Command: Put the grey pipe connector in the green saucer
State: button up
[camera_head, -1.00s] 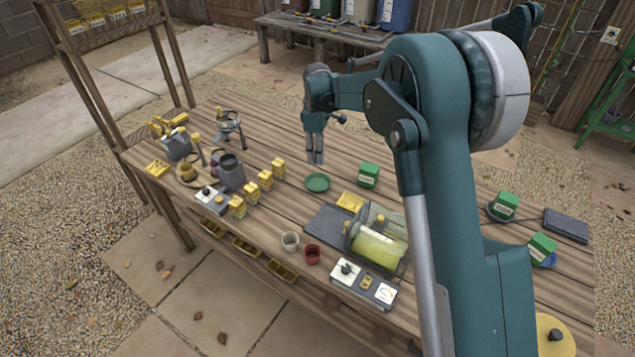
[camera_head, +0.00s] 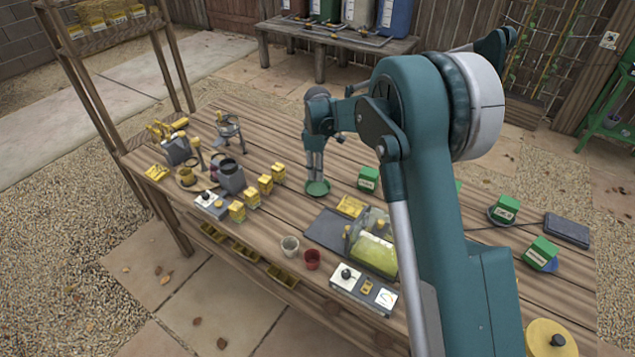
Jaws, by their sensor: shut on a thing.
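The green saucer (camera_head: 318,189) lies on the wooden table near its middle. My gripper (camera_head: 315,179) points straight down just above the saucer, its fingertips over the saucer's far part. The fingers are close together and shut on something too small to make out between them. I cannot clearly see the grey pipe connector; the fingers hide what they hold. Whether the held thing touches the saucer cannot be told from this view.
A green box (camera_head: 368,179) stands just right of the saucer. Several yellow boxes (camera_head: 265,184) stand to its left.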

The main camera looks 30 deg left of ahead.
jog(key=shift+f, duration=0.65)
jog(key=shift+f, duration=1.85)
jog(key=shift+f+b, duration=0.2)
jog(key=shift+b, duration=0.15)
jog(key=o, duration=0.5)
jog(key=shift+r, duration=0.15)
notch_tip(320, 180, up, 12)
jog(key=shift+r+p, duration=0.1)
jog(key=shift+p, duration=0.55)
